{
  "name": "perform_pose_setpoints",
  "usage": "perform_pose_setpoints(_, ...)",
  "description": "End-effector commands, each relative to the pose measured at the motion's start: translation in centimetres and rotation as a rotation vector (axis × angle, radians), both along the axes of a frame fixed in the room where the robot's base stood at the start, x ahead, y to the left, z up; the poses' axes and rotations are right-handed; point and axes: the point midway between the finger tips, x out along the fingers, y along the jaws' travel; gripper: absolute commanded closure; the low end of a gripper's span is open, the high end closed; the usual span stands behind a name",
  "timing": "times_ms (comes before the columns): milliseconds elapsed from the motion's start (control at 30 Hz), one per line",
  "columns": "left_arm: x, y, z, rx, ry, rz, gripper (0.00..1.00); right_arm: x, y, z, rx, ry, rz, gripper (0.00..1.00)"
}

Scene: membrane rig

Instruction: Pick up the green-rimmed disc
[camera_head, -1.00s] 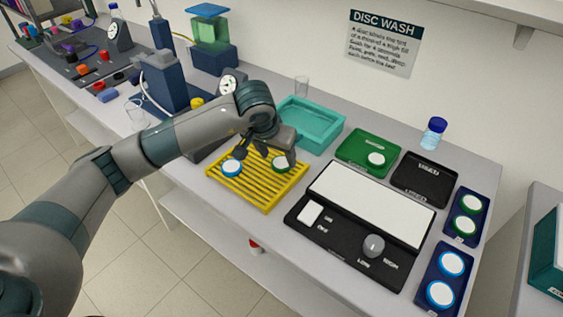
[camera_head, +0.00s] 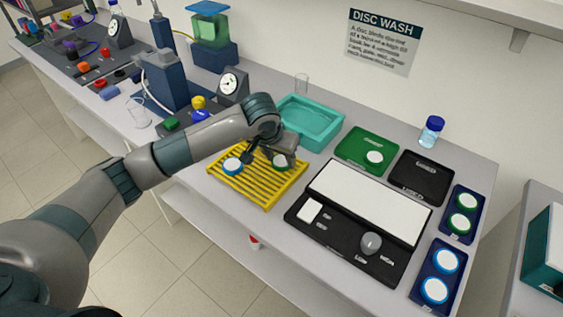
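A green-rimmed disc (camera_head: 281,163) with a white face lies on the yellow slatted rack (camera_head: 262,192), at its right back part. My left gripper (camera_head: 270,159) is right over this disc, pointing down, and partly hides it. Its fingers look spread, one on each side of the disc; contact cannot be made out. A blue-rimmed disc (camera_head: 232,165) lies on the same rack to the left. Other green-rimmed discs are in the green tray (camera_head: 352,146) and in the dark blue holder (camera_head: 475,226) at the right. My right gripper is not in view.
A teal basin (camera_head: 318,139) stands behind the rack. A black panel (camera_head: 300,222) with a white plate and knob is to its right. A black tray (camera_head: 431,171), a blue-capped bottle (camera_head: 431,132) and a holder of blue-rimmed discs (camera_head: 418,291) are farther right. A dial gauge (camera_head: 232,84) stands behind my arm.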

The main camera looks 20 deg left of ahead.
Motion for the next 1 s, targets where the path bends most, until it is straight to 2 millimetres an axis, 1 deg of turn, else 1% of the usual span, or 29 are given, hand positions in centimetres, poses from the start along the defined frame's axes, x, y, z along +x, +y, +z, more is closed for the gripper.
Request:
perform_pose_setpoints(300, 0.0, 0.0, 0.0, 0.0, 0.0, 0.0, 0.76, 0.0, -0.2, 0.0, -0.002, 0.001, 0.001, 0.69)
perform_pose_setpoints(467, 0.0, 0.0, 0.4, 0.001, -0.001, 0.0, 0.76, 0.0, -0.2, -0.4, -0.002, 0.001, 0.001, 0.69)
perform_pose_setpoints(667, 0.1, 0.0, 1.9, 0.001, -0.004, -0.001, 0.76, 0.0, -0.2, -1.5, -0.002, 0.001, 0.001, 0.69)
perform_pose_setpoints(800, 0.1, 0.0, 3.7, 0.0, -0.006, -0.001, 0.76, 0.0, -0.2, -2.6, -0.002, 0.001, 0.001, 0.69)
perform_pose_setpoints(833, 0.0, -0.3, 4.1, 0.0, -0.006, -0.003, 0.76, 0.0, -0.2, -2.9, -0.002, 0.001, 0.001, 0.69)
perform_pose_setpoints(1000, -1.0, -4.0, 6.1, 0.0, -0.006, -0.006, 0.76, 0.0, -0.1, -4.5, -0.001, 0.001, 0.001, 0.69)
